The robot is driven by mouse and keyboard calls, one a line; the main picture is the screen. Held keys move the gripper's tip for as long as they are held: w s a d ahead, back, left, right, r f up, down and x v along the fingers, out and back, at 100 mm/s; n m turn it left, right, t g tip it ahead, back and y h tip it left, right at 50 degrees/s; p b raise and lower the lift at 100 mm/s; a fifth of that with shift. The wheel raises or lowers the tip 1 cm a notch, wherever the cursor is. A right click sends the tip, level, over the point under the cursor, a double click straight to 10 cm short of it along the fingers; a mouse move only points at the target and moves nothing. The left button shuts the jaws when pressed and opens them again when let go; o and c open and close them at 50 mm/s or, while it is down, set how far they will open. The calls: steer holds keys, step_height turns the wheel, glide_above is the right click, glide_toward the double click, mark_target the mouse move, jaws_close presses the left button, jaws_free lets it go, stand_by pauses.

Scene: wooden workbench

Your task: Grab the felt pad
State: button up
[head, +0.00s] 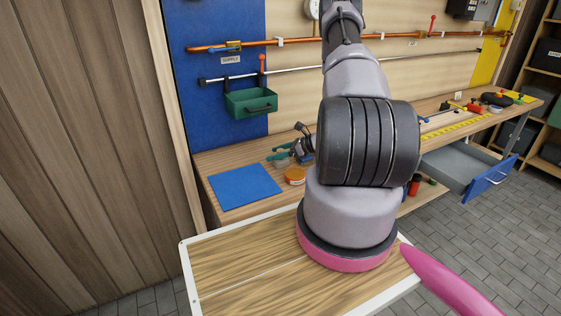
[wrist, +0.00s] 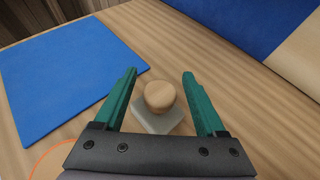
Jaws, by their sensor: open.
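The felt pad (wrist: 158,122) looks like a small pale grey block with a round wooden knob on top. It stands on the wooden bench, and in the wrist view it lies between the fingers of my gripper (wrist: 159,72). The teal fingers are open, one on each side of the knob, with a visible gap on both sides. In the head view my gripper (head: 282,154) is low over the bench, just right of the blue mat, and the pad is small and partly hidden there.
A flat blue mat (head: 244,186) lies left of my gripper. An orange-rimmed round tin (head: 295,177) stands close in front of it. A green bin (head: 250,103) hangs on the blue wall panel behind. A blue-fronted drawer (head: 490,178) stands open at the right.

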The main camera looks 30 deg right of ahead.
steer(key=shift+w+a+f, duration=0.25)
steer(key=shift+w+a, duration=0.05)
steer(key=shift+w, duration=0.05)
jaws_close()
